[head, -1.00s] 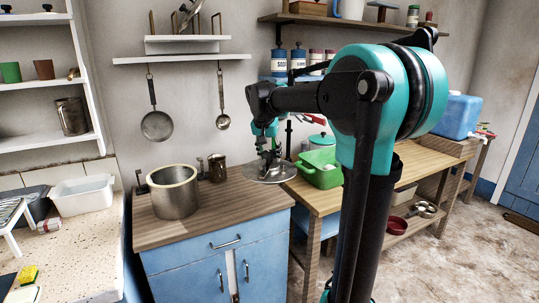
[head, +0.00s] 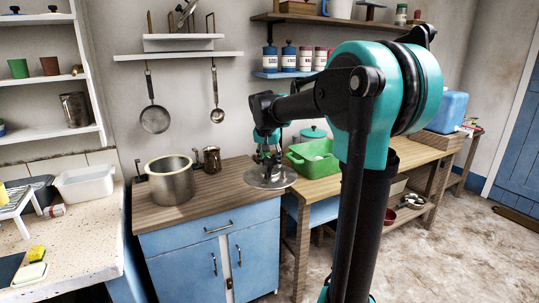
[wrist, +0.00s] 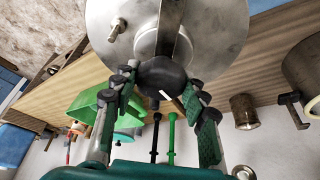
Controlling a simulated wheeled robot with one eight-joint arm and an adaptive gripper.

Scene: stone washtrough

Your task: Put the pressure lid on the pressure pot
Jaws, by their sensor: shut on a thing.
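The pressure lid (head: 257,180) is a round, flat metal disc, held in the air near the right edge of the wooden counter top. My gripper (head: 268,160) is above it, shut on its black knob (wrist: 163,76). In the wrist view the lid (wrist: 235,35) fills the top, with a strap and a small metal post on it. The pressure pot (head: 172,187) is a wide open metal pot with a side handle, standing on the counter to the left of the lid. Part of it shows at the right edge of the wrist view (wrist: 300,68). Lid and pot are well apart.
A small metal mug (head: 212,159) stands on the counter just right of the pot. A green bin (head: 313,170) and a teal-lidded pot (head: 313,133) are on the bench to the right. A pan (head: 154,119) and ladle (head: 217,113) hang above. The counter front is clear.

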